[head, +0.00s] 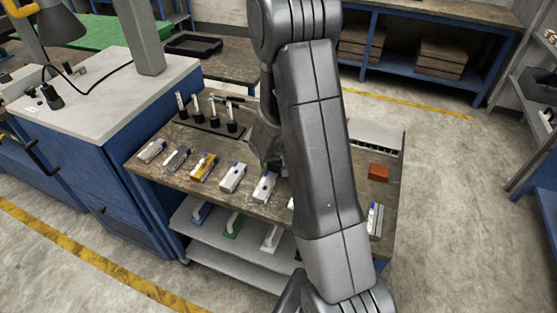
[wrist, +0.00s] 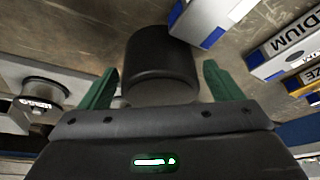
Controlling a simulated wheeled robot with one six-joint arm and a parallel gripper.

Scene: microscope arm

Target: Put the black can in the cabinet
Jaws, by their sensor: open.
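A black can (wrist: 160,58) lies between the two green fingers of my gripper (wrist: 160,82) in the wrist view. The fingers are spread, one on each side of it. Its lower part is paler and partly hidden by the gripper body; I cannot tell whether a finger touches it. In the head view my arm hides the can and most of my gripper, which is over the workbench (head: 145,170). A blue cabinet (head: 122,190) with a pale top stands left of the workbench; I cannot tell whether it is the task's cabinet.
Several small boxes (head: 203,167) line the workbench's front. A black rack (head: 212,124) with upright holders stands behind them, and a red-brown block (head: 378,172) lies at right. A lower shelf (head: 205,250) holds more items. Labelled boxes (wrist: 290,45) are close in the wrist view.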

